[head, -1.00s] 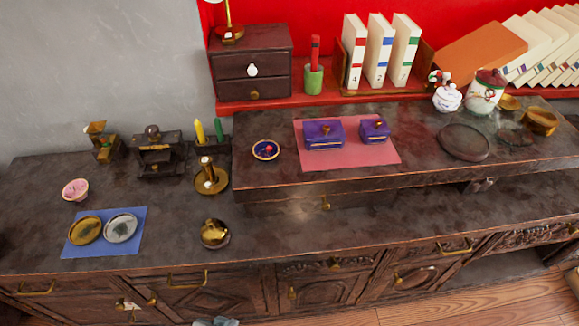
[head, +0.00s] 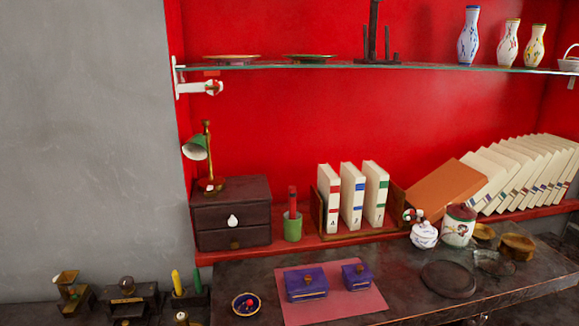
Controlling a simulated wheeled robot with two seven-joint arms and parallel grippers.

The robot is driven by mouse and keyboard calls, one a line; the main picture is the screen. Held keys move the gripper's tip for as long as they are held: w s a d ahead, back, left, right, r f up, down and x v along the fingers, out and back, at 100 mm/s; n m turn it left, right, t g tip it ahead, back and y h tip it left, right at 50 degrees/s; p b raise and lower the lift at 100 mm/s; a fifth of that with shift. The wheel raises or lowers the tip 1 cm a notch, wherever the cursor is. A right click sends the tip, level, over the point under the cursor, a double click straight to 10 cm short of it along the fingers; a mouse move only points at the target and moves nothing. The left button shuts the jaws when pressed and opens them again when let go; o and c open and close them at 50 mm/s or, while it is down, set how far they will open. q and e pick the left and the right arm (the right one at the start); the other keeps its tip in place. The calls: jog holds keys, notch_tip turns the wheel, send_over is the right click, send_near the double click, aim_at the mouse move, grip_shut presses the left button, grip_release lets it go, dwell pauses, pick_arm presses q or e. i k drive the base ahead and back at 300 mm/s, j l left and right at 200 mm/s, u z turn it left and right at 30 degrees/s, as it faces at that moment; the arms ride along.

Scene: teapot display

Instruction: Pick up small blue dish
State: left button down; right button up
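The small blue dish (head: 246,304) sits on the raised dark counter, to the left of a pink mat, close to the bottom of the head view. It has a light rim and a dark blue inside with small red items in it. Neither of my grippers shows in the head view.
On the pink mat (head: 335,307) stand two purple boxes, a larger one (head: 306,284) and a smaller one (head: 357,277). Behind are a dark drawer box (head: 232,213), a green cup (head: 292,229) and upright books (head: 351,197). A glass shelf (head: 430,71) crosses above.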

aim_at(240, 306)
jog(key=i+l+u, duration=0.1)
jog(key=l+u, duration=0.25)
jog(key=l, duration=0.35)
jog(key=l+u, duration=0.35)
jog(key=l, duration=0.35)
jog(key=l+u, duration=0.35)
jog(key=l, duration=0.35)
